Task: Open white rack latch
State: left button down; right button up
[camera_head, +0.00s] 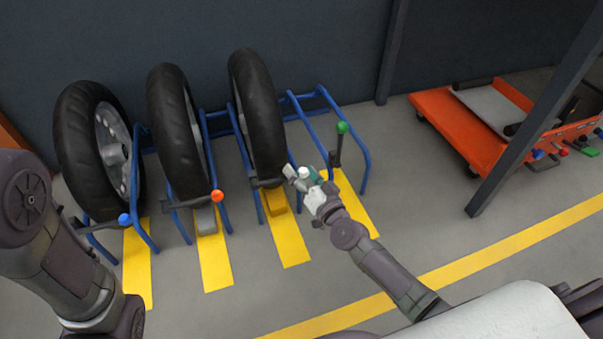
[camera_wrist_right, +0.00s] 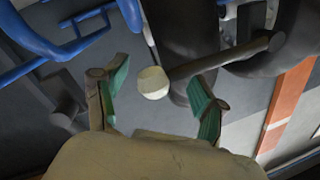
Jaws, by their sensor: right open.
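The white latch knob (camera_head: 303,171) is at the end of a dark latch bar (camera_head: 265,183) across the front of the third blue rack, which holds a tyre (camera_head: 256,117). My right gripper (camera_head: 305,178) is at this knob, its tips small in the head view. In the right wrist view the white knob (camera_wrist_right: 153,82) lies between the two green-padded fingers (camera_wrist_right: 160,92), which are apart with visible gaps. The dark bar (camera_wrist_right: 222,59) runs from the knob to the upper right. My left arm shows at the left, but its gripper is out of view.
Other racks have a blue knob (camera_head: 124,218) and an orange knob (camera_head: 217,196) on low bars by tyres. The rightmost rack is empty, its green-knobbed lever (camera_head: 341,128) upright. An orange cart (camera_head: 440,112) and a dark post (camera_head: 520,130) stand at right.

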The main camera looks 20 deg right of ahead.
grip_shut()
dwell(0.3)
jog(key=shift+s, duration=0.1)
